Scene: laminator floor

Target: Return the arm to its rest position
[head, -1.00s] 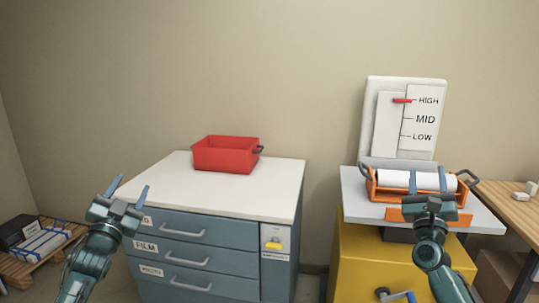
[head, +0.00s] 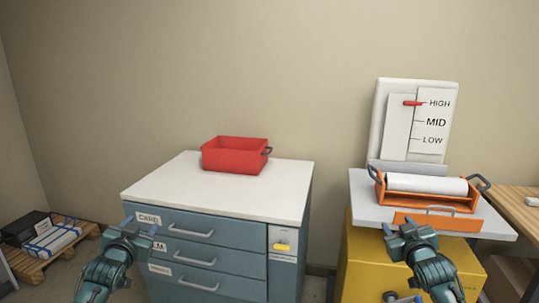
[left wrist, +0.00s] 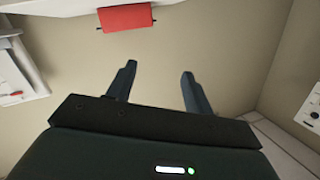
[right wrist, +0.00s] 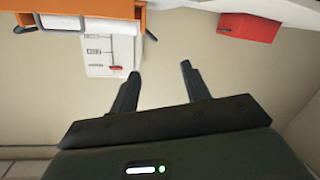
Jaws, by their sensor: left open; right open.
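My left gripper (head: 140,226) is open and empty, low in front of the blue-grey drawer cabinet (head: 210,222). Its two fingers stand apart with nothing between them in the left wrist view (left wrist: 155,82). My right gripper (head: 400,228) is open and empty, in front of and below the orange cradle (head: 422,218) that holds a white roll (head: 425,185). In the right wrist view its fingers (right wrist: 160,75) are also apart with nothing between them.
A red bin (head: 233,158) sits on the white cabinet top (head: 170,188). A white panel (head: 430,115) has a red slider at HIGH. A yellow cabinet (head: 370,255) stands below the cradle. A wooden table (head: 520,205) is at right, a pallet (head: 35,265) at left.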

